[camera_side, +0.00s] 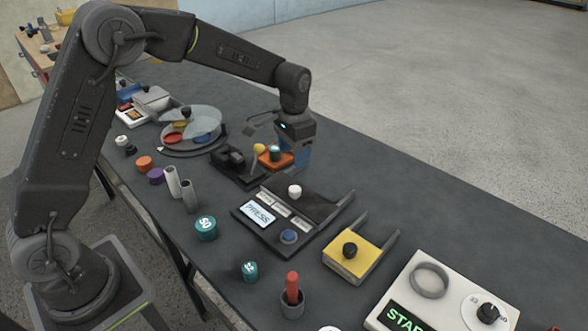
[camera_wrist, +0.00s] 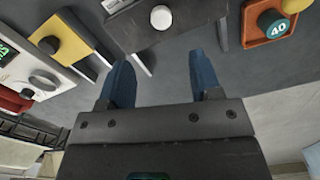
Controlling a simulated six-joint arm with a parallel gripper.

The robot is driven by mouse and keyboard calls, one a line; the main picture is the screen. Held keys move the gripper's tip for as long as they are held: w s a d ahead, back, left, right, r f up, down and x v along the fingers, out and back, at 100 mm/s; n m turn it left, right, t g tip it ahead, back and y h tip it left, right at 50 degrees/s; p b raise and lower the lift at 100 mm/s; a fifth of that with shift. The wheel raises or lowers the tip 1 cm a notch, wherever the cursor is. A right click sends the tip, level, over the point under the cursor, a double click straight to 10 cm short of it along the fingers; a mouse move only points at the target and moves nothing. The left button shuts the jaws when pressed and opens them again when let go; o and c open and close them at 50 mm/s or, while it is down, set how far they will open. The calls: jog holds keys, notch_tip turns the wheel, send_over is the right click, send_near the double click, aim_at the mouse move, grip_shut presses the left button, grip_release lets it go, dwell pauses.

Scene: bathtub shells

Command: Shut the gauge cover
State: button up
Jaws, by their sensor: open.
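No part is clearly labelled as a gauge, so I cannot tell which lid is the gauge cover. A dark sliding cover with a white knob (camera_side: 294,191) sits on the PRESS panel (camera_side: 247,231); the knob also shows in the wrist view (camera_wrist: 160,17). A yellow block with a black knob (camera_side: 338,264) sits on two rails; it shows at upper left in the wrist view (camera_wrist: 75,47).
The orange tray (camera_side: 286,160) holds a teal weight (camera_side: 275,153). A round stand with a clear disc (camera_side: 190,118) is left of it. Teal weights (camera_side: 206,229), grey tubes (camera_side: 189,196) and a START panel (camera_side: 405,285) occupy the front. The table's back strip is largely clear.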

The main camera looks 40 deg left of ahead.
notch_tip(320, 180, up, 2)
jog(key=shift+r, duration=0.2)
jog(key=s+r+n+t, duration=0.2)
jog(key=s+r+t, duration=0.1)
jog(key=s+r, duration=1)
jog(key=s+a+f+n+t, duration=0.1)
jog(key=s+f+t, duration=0.1)
jog(key=s, duration=1.3)
jog(key=shift+t, duration=0.3)
